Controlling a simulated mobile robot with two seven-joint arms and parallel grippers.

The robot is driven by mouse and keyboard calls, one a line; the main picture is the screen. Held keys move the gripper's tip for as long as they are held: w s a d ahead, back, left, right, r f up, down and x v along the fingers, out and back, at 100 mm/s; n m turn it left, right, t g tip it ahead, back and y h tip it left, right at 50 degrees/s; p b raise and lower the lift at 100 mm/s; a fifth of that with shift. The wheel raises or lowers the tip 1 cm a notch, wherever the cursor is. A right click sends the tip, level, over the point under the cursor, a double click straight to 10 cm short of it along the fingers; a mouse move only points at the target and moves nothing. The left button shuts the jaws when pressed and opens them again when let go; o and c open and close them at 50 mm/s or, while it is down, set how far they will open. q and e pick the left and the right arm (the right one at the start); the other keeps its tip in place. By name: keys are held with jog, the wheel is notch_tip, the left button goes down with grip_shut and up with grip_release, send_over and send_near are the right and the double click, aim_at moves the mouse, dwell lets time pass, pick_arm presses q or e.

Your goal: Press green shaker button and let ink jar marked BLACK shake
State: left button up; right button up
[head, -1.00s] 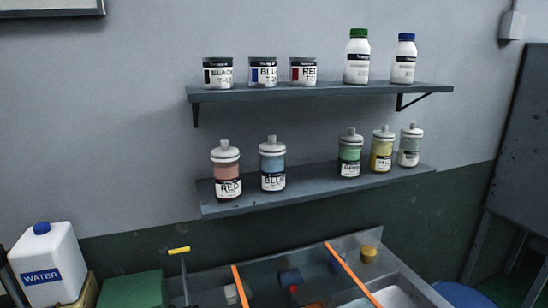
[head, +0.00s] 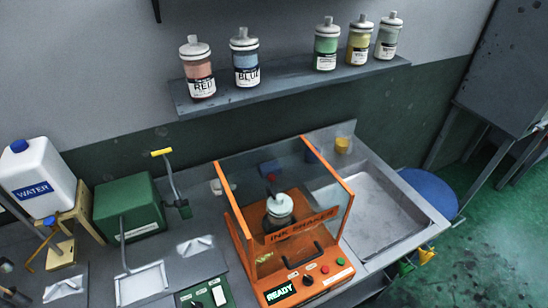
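The orange ink shaker (head: 283,243) stands on the bench in the middle of the head view, with "INK SHAKER" on its front and a lit green "READY" display (head: 281,292). A jar with a pale lid (head: 279,204) and a dark body sits inside, under a clamp. I cannot read a label on it, so I cannot tell if it is the one marked BLACK. Neither of my grippers shows.
Several coloured ink bottles stand on the shelf (head: 290,85) above. A sink (head: 370,215) is right of the shaker. A green box (head: 128,207), a white water jug (head: 36,178) and a wooden stand (head: 62,252) are at left. A handle (head: 295,257) sticks out at the shaker's front.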

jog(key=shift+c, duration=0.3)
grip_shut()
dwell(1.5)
